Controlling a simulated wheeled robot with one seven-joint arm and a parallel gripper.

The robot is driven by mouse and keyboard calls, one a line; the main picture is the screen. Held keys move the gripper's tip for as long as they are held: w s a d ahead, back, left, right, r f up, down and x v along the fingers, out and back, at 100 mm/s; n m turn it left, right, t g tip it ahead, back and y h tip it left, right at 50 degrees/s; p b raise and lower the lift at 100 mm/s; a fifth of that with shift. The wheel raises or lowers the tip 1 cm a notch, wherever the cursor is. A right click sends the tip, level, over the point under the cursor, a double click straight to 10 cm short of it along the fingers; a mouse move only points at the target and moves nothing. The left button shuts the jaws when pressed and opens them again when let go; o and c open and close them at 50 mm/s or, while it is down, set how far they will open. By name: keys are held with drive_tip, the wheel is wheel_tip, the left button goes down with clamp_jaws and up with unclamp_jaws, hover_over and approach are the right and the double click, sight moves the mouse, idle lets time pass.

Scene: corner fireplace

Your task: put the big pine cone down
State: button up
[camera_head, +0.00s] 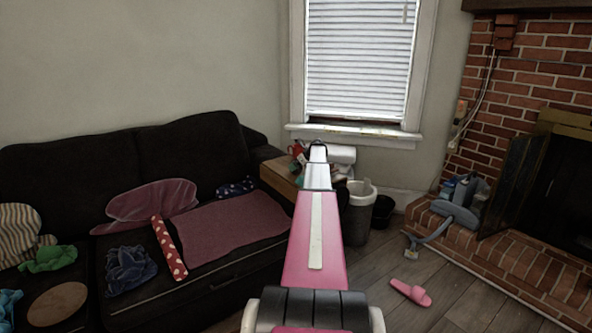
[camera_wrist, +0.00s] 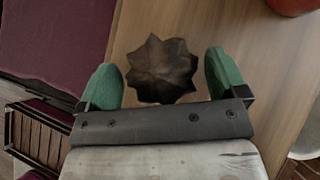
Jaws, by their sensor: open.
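The big pine cone (camera_wrist: 162,68), dark brown with pointed scales, is on the wooden top of a small side table (camera_wrist: 270,75). My gripper (camera_wrist: 163,82) is open, with one green fingertip on each side of the cone. A gap shows between the cone and each fingertip. In the head view my arm reaches to the side table (camera_head: 277,177) in the corner, under the window. There my own arm hides much of the tabletop, and I cannot make out the cone.
A dark sofa (camera_head: 70,160) with clothes and cushions stands left of the table. A reddish round object (camera_wrist: 292,5) is at the table's far edge. A white-lined bin (camera_head: 357,215) and a black bucket (camera_head: 382,212) stand right of it. A pink slipper (camera_head: 411,292) lies on the floor.

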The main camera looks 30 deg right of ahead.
drive_tip(key=shift+w+a+f, duration=0.15)
drive_tip(key=shift+w+f, duration=0.15)
drive_tip(key=shift+f, duration=0.05)
drive_tip(key=c, duration=1.1)
